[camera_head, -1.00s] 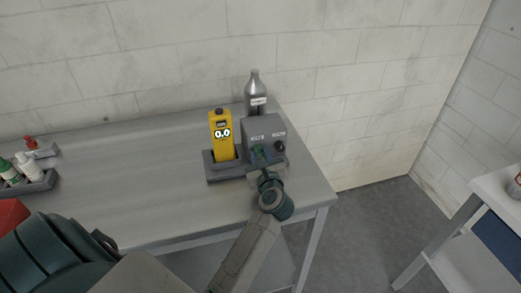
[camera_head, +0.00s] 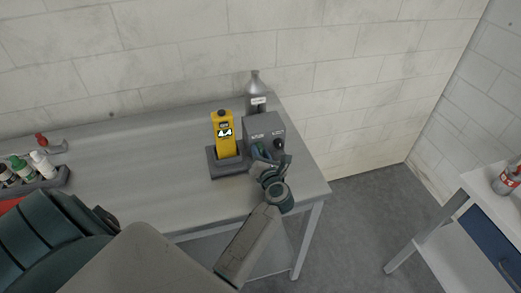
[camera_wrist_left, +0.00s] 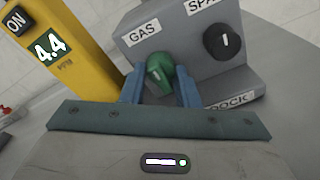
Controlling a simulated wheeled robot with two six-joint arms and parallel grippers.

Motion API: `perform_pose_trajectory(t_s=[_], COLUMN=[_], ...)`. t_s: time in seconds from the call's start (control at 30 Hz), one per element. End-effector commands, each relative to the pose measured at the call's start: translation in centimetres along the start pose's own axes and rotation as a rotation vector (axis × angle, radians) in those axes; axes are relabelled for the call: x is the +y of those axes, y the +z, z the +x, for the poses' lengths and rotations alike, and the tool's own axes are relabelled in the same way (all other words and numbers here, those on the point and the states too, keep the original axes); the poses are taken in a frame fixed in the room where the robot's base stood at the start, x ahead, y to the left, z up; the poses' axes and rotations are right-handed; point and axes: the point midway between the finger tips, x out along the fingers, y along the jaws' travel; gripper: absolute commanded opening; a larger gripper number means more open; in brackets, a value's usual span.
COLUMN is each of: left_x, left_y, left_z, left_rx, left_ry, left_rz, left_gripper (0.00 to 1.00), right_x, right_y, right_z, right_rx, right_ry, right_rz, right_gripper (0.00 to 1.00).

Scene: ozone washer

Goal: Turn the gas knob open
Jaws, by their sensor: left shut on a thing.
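The green gas knob (camera_wrist_left: 160,72) sits under the GAS label on the front of the grey box (camera_head: 263,127). My left gripper (camera_wrist_left: 160,88) is shut on this knob, with one blue finger on each side of it. In the head view the left gripper (camera_head: 262,154) reaches the box front from below and hides most of the knob. In the wrist view the box and its labels look tilted, and the knob's pointer mark is hard to make out. My right gripper is not in view.
A yellow meter (camera_head: 223,142) showing 4.4 stands in a dark dock left of the box. A black knob (camera_wrist_left: 223,41) is right of the gas knob. The table (camera_head: 150,160) is bare in the middle.

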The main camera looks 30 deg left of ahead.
Motion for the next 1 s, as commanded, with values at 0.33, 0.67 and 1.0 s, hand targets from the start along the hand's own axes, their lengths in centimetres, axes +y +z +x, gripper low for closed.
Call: perform_pose_trajectory(t_s=[0.33, 0.67, 1.0], left_x=[-0.03, -0.04, -0.03], left_y=[-0.05, -0.07, -0.01], left_z=[0.01, 0.01, 0.01], left_rx=[0.003, 0.003, 0.002], left_ry=[0.003, 0.003, 0.003], left_rz=[0.047, 0.048, 0.046], left_gripper=[0.05, 0.34, 0.50], right_x=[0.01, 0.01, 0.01], right_y=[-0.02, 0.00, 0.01], right_z=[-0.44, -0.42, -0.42], right_rx=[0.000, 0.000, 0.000], right_ry=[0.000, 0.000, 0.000], right_rz=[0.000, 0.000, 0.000], right_gripper=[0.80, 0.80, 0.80])
